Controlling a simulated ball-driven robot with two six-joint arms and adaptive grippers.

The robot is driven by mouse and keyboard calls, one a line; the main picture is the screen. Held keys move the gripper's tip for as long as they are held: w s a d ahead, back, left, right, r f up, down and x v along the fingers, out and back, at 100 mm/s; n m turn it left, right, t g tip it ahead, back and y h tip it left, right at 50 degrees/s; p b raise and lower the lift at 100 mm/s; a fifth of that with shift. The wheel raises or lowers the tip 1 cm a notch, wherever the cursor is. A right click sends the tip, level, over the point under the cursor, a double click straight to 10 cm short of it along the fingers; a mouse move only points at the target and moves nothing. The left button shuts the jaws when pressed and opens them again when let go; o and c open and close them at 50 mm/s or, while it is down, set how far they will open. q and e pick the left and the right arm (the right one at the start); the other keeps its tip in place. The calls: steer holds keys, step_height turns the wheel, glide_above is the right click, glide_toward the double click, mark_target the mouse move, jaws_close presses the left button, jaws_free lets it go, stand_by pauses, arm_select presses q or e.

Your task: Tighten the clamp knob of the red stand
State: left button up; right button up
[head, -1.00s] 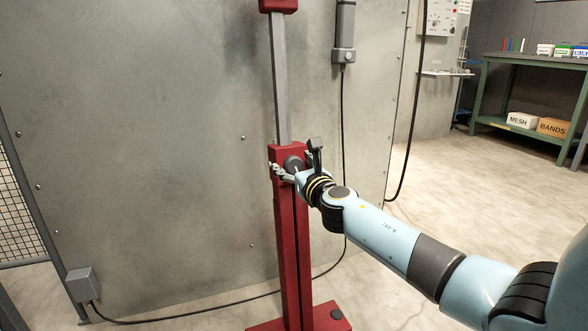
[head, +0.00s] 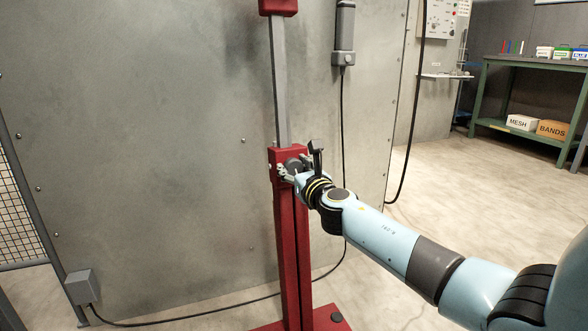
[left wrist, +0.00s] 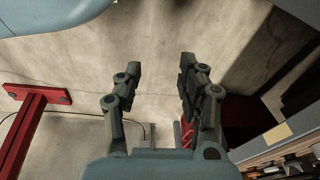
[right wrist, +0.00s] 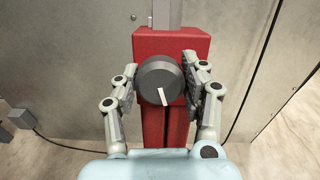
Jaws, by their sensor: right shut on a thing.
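The red stand (head: 285,215) is upright in front of the grey booth wall, with a grey post rising from its red clamp block (right wrist: 172,42). The dark round clamp knob (right wrist: 160,82) is on the block's front; its white mark points down and slightly right in the right wrist view. In the head view the knob (head: 294,163) is partly covered. My right gripper (right wrist: 162,68) is shut on the knob, one finger on each side. My left gripper (left wrist: 160,66) shows only in the left wrist view, open and empty above the floor.
A grey cylinder device (head: 344,35) hangs on the booth wall (head: 150,130) with its cable running down. A grey box (head: 82,287) stands at lower left. A green workbench (head: 490,95) with bins is at far right. The floor between is clear.

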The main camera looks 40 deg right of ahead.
steer(key=m, duration=0.2)
steer(key=shift+m+h, duration=0.3)
steer(key=shift+m, duration=0.1)
steer(key=m+g+h, duration=0.1)
steer(key=m, duration=0.9)
steer(key=shift+g+h, duration=0.3)
steer(key=m, duration=0.4)
steer(key=shift+m+g+p, duration=0.3)
arm_select(q)
steer(key=shift+s+a+f+g, duration=0.3)
steer(key=shift+s+f, duration=0.15)
steer(key=shift+f, duration=0.1)
arm_select(e)
steer(key=shift+f+m, duration=0.1)
steer(key=shift+m, duration=1.3)
steer(key=shift+s, duration=0.1)
steer(key=o, duration=1.2)
